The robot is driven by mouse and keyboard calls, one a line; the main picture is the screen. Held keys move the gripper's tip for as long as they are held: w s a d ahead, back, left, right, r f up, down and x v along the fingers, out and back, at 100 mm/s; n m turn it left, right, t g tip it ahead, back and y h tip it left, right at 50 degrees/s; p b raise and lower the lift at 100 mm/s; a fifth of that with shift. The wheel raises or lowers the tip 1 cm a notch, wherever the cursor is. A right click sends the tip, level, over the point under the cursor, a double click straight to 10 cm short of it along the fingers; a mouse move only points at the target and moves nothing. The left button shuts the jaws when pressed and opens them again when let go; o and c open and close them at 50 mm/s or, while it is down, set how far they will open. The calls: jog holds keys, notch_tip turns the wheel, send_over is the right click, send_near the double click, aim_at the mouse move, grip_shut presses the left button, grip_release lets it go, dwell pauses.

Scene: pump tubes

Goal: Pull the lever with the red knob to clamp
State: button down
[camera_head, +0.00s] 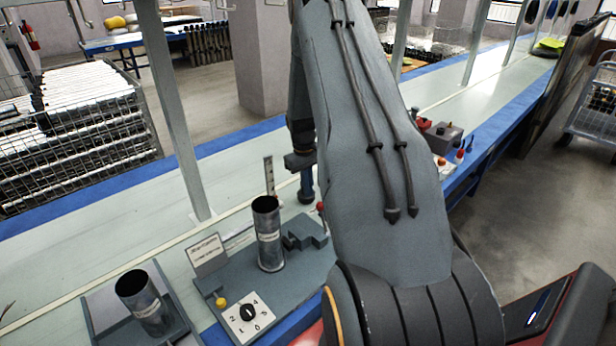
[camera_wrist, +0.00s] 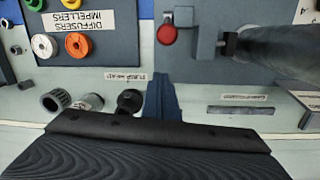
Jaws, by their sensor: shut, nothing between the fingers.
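The red knob (camera_head: 320,206) shows as a small spot beside my arm in the head view. In the wrist view the red knob (camera_wrist: 167,34) sits at the left end of the grey clamp fixture (camera_wrist: 205,45). The lever itself is mostly hidden. A grey metal tube (camera_head: 268,240) stands upright on the fixture plate beside the grey clamp block (camera_head: 305,233). The tube (camera_wrist: 280,50) also shows at the wrist view's right. My gripper (camera_head: 307,195) points down behind the clamp block. In the wrist view my gripper (camera_wrist: 163,80) is shut and empty, apart from the knob.
A second tube (camera_head: 146,303) stands in a tray at the left. A dial plate (camera_head: 249,316) and yellow button (camera_head: 221,302) lie at the fixture's front. Loose round parts (camera_wrist: 90,102) lie left of my gripper.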

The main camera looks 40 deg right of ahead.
jog(key=shift+s+f+p, duration=0.25)
jog(key=shift+s+p, duration=0.25)
jog(key=shift+s, duration=0.15)
jog(key=shift+s+f+p, duration=0.25)
jog(key=shift+s+p, duration=0.25)
jog(key=shift+s, duration=0.15)
jog(key=shift+s+f+p, duration=0.25)
jog(key=shift+s+p, duration=0.25)
jog(key=shift+s, duration=0.15)
jog(key=shift+a, duration=0.1)
